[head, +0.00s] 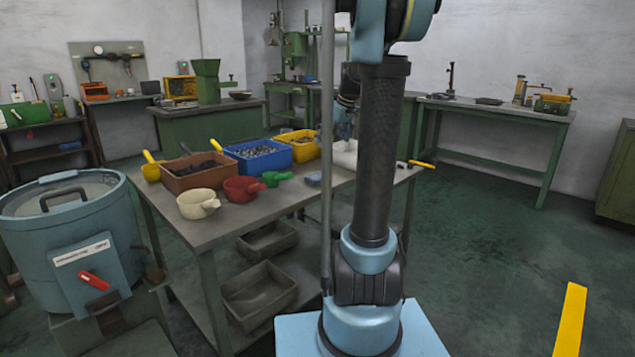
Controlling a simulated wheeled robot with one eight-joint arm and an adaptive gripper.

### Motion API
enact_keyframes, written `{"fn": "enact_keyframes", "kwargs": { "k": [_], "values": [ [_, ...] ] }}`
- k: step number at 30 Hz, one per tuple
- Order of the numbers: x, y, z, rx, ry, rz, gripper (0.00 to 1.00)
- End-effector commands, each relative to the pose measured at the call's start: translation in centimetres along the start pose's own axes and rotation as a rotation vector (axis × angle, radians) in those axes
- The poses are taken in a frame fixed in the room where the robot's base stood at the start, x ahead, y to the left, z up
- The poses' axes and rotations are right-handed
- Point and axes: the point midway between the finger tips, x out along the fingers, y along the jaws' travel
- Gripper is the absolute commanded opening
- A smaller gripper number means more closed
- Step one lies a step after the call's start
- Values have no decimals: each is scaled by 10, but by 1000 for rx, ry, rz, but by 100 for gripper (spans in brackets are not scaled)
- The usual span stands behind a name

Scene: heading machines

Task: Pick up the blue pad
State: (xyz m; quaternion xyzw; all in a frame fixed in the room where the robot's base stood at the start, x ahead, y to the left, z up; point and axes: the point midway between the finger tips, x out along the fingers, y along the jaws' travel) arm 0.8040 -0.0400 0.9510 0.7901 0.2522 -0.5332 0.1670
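A small blue pad (313,179) lies flat on the grey worktable (212,228), near its front edge and to the left of my arm. The end of my arm hangs behind my own arm column, above the back right part of the table. My gripper (343,128) is only partly visible there, to the right of and above the pad in the picture. It is apart from the pad. Its fingers are too small and too hidden to tell whether they are open or shut.
Red (243,189), green (276,178) and cream (198,204) scoops stand left of the pad. Blue (258,157), brown (192,172) and yellow (303,147) bins sit behind. A blue drum (66,222) stands left.

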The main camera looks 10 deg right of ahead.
Motion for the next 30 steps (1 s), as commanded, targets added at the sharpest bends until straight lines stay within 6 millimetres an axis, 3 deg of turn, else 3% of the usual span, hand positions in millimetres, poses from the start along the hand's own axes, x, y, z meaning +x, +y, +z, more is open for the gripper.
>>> {"fn": "enact_keyframes", "kwargs": {
  "k": [7, 22, 30],
  "values": [
    [13, 9, -8, -16, 7, -2, 100],
    [99, 9, -8, -17, 7, -1, 100],
    [123, 8, -8, -15, 6, -1, 100]
  ]
}}
